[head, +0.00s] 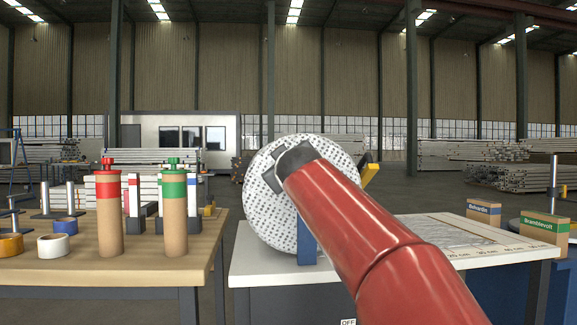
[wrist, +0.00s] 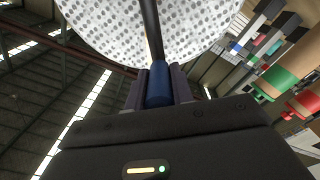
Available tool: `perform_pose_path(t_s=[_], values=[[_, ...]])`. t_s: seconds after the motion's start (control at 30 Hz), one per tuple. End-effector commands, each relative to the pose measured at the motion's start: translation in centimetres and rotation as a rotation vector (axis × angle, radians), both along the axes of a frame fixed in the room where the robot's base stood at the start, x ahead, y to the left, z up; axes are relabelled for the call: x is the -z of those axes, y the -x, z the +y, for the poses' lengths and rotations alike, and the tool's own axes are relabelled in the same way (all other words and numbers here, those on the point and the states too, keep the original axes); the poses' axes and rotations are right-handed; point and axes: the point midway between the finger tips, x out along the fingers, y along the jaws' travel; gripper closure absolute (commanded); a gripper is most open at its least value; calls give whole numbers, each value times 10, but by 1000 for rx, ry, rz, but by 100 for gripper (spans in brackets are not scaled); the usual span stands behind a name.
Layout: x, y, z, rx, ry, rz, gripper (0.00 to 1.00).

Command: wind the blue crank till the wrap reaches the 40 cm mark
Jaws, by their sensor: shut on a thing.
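In the head view the roll of dotted white wrap (head: 262,215) stands upright above a pale table, partly hidden by my red arm. In the wrist view the roll (wrist: 110,25) fills the top. The blue crank handle (wrist: 159,86) sits between the two fingers of my gripper (wrist: 158,88), which is shut on it. A dark crank rod runs from the handle up across the roll's face. In the head view the crank handle and fingertips are hidden behind my arm.
A wooden table (head: 130,266) at left holds tubes with red (head: 109,215) and green (head: 174,215) tops and tape rolls (head: 66,225). A yellow-handled part (head: 371,173) is beside the wrap roll. Boxes (head: 544,225) stand at right. A floor gap separates the two tables.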

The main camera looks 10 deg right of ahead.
Motion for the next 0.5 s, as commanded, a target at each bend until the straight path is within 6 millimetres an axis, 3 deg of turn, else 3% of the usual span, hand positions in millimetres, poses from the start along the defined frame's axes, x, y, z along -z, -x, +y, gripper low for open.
perform_pose_path(t_s=[0.27,0.3,0.43,0.5], values=[[2,-1,1,-1,-3,5,100],[2,-1,1,-1,-3,5,74],[2,0,1,-1,-3,3,57],[1,0,0,0,-2,3,55]])
